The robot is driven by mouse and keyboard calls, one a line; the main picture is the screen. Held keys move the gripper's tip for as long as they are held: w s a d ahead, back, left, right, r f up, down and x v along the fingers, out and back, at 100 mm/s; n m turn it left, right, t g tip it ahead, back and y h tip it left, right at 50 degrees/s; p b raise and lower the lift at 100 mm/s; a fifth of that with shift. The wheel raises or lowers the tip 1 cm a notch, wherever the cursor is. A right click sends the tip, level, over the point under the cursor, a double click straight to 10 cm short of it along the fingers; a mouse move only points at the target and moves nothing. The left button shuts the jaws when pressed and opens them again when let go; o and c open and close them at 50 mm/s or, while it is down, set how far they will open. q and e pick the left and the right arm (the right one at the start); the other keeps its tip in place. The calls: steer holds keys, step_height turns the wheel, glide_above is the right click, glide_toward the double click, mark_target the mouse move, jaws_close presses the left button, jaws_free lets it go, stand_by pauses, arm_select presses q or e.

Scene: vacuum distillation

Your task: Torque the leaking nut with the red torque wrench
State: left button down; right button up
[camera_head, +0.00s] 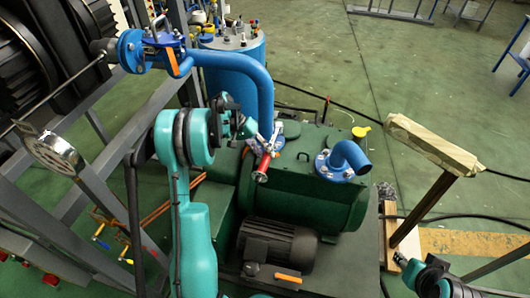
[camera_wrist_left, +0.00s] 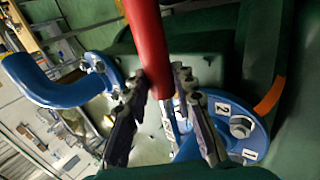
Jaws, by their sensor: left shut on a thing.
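The red torque wrench (camera_head: 262,168) has a red handle and a silver shaft. It stands out over the green pump tank, beside a blue flange (camera_head: 279,142). My left gripper (camera_head: 259,144) is shut on the wrench; in the left wrist view its two dark fingers (camera_wrist_left: 158,88) clasp the red handle (camera_wrist_left: 148,40). The silver end reaches down to the edge of the blue flange (camera_wrist_left: 258,132), which carries bolts and labels 1 and 2. The fingers partly hide the wrench's head, so I cannot tell whether it sits on a nut.
A blue elbow pipe (camera_head: 351,157) rises from the tank (camera_head: 310,190), right of the wrench. A thick blue pipe (camera_head: 245,70) stands behind. A dark motor (camera_head: 273,245) is in front. A wooden-topped post (camera_head: 430,145) stands at right. Open floor lies behind.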

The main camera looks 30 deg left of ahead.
arm_select(q)
steer(key=shift+d, duration=0.1)
stand_by(0.4)
steer(key=d+n, duration=0.1)
steer(key=d+t, duration=0.1)
steer(key=shift+w+d+f+n+b, duration=0.1)
steer(key=shift+w+d+n+b, duration=0.2)
steer(key=shift+w+d+n, duration=0.1)
steer(key=shift+w+d+f+n+t+y, duration=0.1)
steer(key=shift+w+d+n+t+y, duration=0.15)
steer(key=shift+d+n, duration=0.25)
steer(key=shift+w+d+r+n+t+y, duration=0.1)
steer(key=shift+w+d+n+t+y, duration=0.15)
steer(key=shift+d, duration=0.35)
steer(key=shift+w+d+f+n+t+y, duration=0.1)
steer(key=shift+w+d+n+t, duration=0.15)
steer(key=shift+d+n, duration=0.25)
steer(key=w+d+n, duration=0.1)
steer(key=w+d+n+t+y, duration=0.1)
steer(key=shift+d+b, duration=0.35)
steer(key=shift+d, duration=0.05)
steer(key=shift+w+d+n+t+y, duration=0.45)
steer(key=shift+w+d+n, duration=0.45)
steer(key=shift+n, duration=0.15)
steer(key=shift+a, duration=0.1)
steer(key=shift+s, duration=0.1)
